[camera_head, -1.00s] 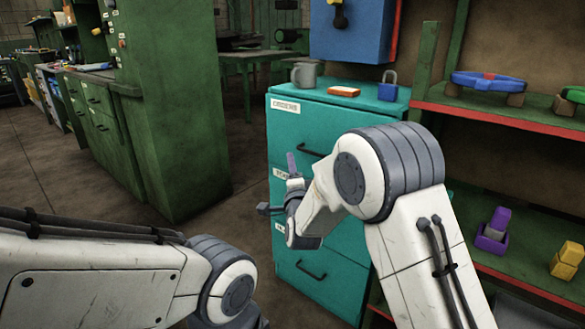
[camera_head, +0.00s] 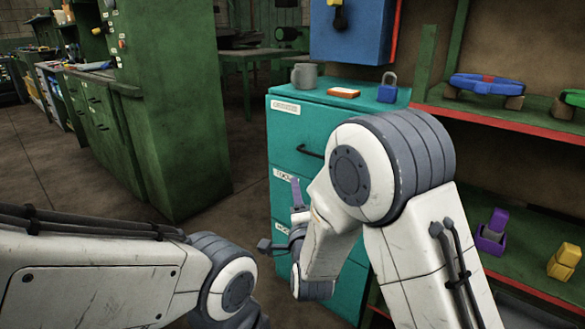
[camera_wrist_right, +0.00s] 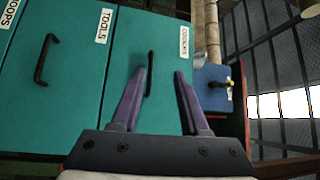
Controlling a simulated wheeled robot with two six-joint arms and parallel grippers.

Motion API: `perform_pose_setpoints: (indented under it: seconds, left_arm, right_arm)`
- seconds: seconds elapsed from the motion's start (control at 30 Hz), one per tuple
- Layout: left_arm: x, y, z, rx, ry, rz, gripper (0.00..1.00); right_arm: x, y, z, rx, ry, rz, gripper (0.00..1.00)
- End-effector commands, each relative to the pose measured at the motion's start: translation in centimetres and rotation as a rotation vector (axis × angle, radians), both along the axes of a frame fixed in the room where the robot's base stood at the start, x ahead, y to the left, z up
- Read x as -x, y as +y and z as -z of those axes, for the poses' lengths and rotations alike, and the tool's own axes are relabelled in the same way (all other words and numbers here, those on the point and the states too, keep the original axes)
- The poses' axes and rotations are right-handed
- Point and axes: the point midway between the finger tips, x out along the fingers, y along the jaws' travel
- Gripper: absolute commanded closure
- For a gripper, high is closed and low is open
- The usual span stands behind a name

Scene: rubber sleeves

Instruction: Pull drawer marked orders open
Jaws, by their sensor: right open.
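The teal drawer cabinet (camera_head: 335,125) stands right of centre in the head view. Its top drawer carries a white label (camera_head: 286,107), which reads ORDERS in the wrist view (camera_wrist_right: 184,42). That drawer is shut. Its dark bar handle (camera_head: 310,151) shows in the wrist view (camera_wrist_right: 150,73) between the purple fingertips, closer to the left one. My right gripper (camera_head: 297,190) is open in front of the cabinet, below that handle in the head view; the wrist view (camera_wrist_right: 159,72) shows nothing gripped. One finger is hidden in the head view. My left arm shows, but its gripper does not.
A grey mug (camera_head: 304,76), an orange-and-white block (camera_head: 343,93) and a blue padlock (camera_head: 387,88) sit on the cabinet top. A shelf (camera_head: 480,112) with coloured items stands at right. A green workbench unit (camera_head: 165,120) stands at left, with open floor between.

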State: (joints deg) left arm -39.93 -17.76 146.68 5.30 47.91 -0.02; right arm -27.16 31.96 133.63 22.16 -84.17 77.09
Motion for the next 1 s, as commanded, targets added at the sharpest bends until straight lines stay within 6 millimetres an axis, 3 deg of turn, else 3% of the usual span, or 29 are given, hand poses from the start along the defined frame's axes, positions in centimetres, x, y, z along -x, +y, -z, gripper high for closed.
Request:
perform_pose_setpoints:
  seconds: [0.37, 0.47, 0.53, 0.7, 1.0]
  left_arm:
    - [0.0, 0.0, -0.1, 0.0, 0.0, 0.0, 0.5]
    - [0.0, 0.0, -1.7, 0.0, 0.0, 0.0, 0.5]
    - [0.0, 0.0, -3.4, 0.0, 0.0, 0.0, 0.5]
    - [0.0, 0.0, -5.8, 0.0, 0.0, 0.0, 0.5]
    - [0.0, 0.0, -5.1, 0.0, 0.0, 0.0, 0.5]
  right_arm:
    - [0.3, -0.1, 0.0, 0.0, -0.001, 0.001, 0.55]
    - [-1.6, -1.0, -0.7, -0.002, 0.0, 0.006, 0.55]
    - [-4.0, -2.3, -1.0, -0.001, 0.001, 0.01, 0.55]
    - [-8.3, -5.4, -0.6, -0.001, 0.001, 0.006, 0.55]
    - [-12.2, -5.6, -0.3, -0.001, -0.004, -0.001, 0.55]
